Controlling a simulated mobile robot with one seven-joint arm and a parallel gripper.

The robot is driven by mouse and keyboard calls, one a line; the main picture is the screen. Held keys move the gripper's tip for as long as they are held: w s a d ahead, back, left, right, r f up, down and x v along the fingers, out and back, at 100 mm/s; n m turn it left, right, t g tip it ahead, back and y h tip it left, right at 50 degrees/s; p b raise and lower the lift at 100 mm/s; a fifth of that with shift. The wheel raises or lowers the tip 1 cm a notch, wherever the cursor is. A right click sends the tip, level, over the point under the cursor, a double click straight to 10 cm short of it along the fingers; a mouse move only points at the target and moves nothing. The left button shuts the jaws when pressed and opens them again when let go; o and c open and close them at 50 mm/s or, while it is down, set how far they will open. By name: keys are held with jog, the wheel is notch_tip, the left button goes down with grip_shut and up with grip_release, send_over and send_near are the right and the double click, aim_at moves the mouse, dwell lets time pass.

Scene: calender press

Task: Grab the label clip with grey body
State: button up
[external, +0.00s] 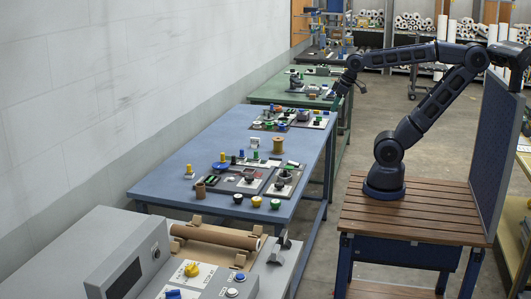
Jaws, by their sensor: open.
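My gripper (339,92) hangs at the left end of my raised arm, around the right edge of the green table (345,103) in the picture. It is open, and I see nothing between its fingers. It is small and dark here, so its exact height above the table is unclear. I cannot pick out the label clip with grey body for certain. Several small parts lie on the blue table (315,160) and the green table, too small to name surely. A small whitish-grey piece (255,143) stands near the middle of the blue table; I cannot tell whether it is a clip.
A brown spool (278,145), yellow-topped posts (189,170) and coloured knobs (257,201) stand on the blue table. A grey machine with a brown roller (217,236) is in front. My arm stands on a slatted wooden bench (420,208). Floor shows between bench and tables.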

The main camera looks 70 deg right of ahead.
jog(key=w+a+r+n+g, duration=0.1)
jog(key=w+a+r+n, duration=0.15)
jog(key=w+a, duration=0.5)
jog(key=w+a+r+n+g, duration=0.1)
jog(key=w+a+n, duration=0.2)
jog(key=w+a, duration=0.45)
jog(key=w+a+f+n+y, duration=0.1)
jog(key=w+a+n, duration=0.1)
jog(key=a, duration=0.7)
jog(key=w+a+f+n, duration=0.2)
jog(key=w+a, duration=0.1)
jog(key=a, duration=0.7)
jog(key=n+g+h, duration=0.1)
jog(key=n+g, duration=0.2)
jog(key=n, duration=0.5)
send_over(276, 248)
jog(key=f, duration=1.9)
jog(key=shift+w+a, duration=0.15)
jog(key=shift+w, duration=0.05)
notch_tip(276, 248, down, 10)
jog(key=shift+s+r, duration=0.1)
jog(key=shift+s, duration=0.05)
jog(key=shift+c, duration=0.5)
